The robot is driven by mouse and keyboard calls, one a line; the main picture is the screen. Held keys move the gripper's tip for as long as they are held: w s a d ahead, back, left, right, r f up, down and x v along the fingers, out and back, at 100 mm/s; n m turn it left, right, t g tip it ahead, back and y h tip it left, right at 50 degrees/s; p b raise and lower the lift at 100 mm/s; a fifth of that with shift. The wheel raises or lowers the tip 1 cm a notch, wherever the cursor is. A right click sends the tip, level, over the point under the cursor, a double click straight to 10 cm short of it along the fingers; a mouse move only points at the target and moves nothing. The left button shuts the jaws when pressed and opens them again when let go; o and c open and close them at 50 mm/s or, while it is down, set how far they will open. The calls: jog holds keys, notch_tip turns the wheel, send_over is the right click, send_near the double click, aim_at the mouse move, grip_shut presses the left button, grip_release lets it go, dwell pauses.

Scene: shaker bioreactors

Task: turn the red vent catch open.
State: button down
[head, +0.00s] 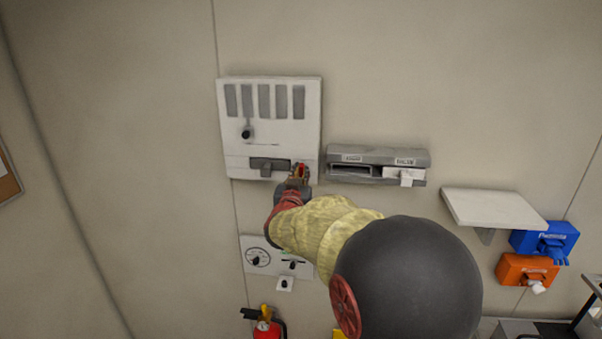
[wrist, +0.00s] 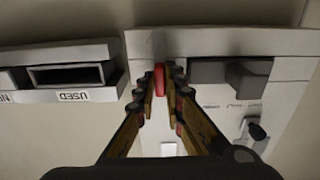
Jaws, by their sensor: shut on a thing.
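The red vent catch (wrist: 160,79) is a small upright red tab on the lower edge of a white wall panel (head: 270,88). In the wrist view it stands between the fingertips of my gripper (wrist: 162,85). In the head view my gripper (head: 300,174) is at the panel's lower right corner, and a bit of the catch (head: 302,168) shows there. The fingers are shut on the catch. My arm hides part of the wall below the panel.
A grey slotted holder (head: 345,154) is on the wall right of the panel. A grey handle (head: 270,165) sits left of the catch. A gauge plate (head: 258,257) is below. A white shelf (head: 493,207) and blue (head: 545,238) and orange (head: 526,269) boxes are at the right.

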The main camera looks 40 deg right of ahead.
jog(key=shift+f, duration=0.1)
dwell(0.3)
jog(key=c, duration=2)
grip_release()
jog(key=shift+o, duration=0.6)
jog(key=shift+a, duration=0.1)
jog(key=v, duration=1.1)
jog(key=shift+s+a, duration=0.25)
jog(key=shift+s, duration=0.05)
